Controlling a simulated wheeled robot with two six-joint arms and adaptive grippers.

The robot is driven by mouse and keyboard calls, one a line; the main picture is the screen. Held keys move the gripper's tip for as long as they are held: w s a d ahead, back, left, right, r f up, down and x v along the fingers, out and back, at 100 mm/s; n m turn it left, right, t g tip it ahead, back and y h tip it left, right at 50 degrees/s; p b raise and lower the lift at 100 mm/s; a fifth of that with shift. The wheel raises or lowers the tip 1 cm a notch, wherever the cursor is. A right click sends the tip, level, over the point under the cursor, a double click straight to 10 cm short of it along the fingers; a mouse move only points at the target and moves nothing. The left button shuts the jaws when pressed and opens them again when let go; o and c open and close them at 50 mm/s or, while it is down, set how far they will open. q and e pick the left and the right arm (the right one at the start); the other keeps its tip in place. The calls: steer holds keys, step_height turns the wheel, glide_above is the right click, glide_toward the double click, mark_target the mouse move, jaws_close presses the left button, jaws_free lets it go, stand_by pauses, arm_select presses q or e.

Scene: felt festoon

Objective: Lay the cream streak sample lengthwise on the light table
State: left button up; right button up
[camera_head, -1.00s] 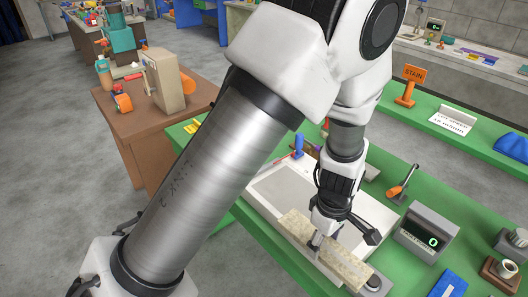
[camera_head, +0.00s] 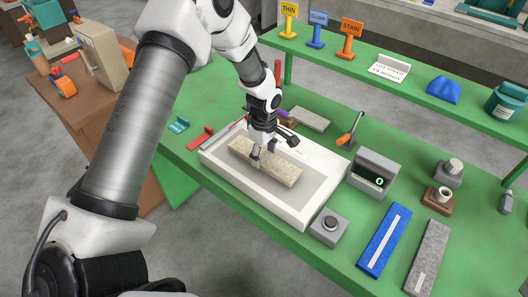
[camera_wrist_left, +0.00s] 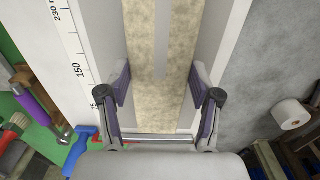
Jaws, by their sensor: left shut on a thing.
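The cream streak sample (camera_head: 281,171) is a long speckled slab with a paler streak along its middle, seen in the wrist view (camera_wrist_left: 150,35). My left gripper (camera_head: 262,155) is shut across its width, one finger on each side, as the wrist view (camera_wrist_left: 160,88) shows. The sample is over the grey panel of the light table (camera_head: 306,208), a white-framed box, roughly along its long side. I cannot tell whether it touches the panel. My right gripper is not in view.
A grey button box (camera_head: 329,227) and a display box (camera_head: 375,174) stand beside the light table's right end. A blue sample (camera_head: 384,240) and a grey sample (camera_head: 428,258) lie farther right. An orange-handled tool (camera_head: 350,130) stands behind. The panel around the sample is clear.

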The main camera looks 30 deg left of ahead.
mark_target(264, 157)
arm_select(q)
steer(key=shift+f, duration=0.5)
steer(key=shift+w+a+f, duration=0.1)
steer(key=shift+a+f, duration=0.05)
steer(key=shift+f, duration=0.1)
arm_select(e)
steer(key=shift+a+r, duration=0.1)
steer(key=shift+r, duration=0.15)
arm_select(q)
steer(key=shift+f, duration=0.1)
steer(key=o, duration=1.1)
steer(key=shift+o, duration=0.2)
step_height(264, 157, up, 12)
steer(key=b, duration=0.3)
steer(key=shift+r, duration=0.2)
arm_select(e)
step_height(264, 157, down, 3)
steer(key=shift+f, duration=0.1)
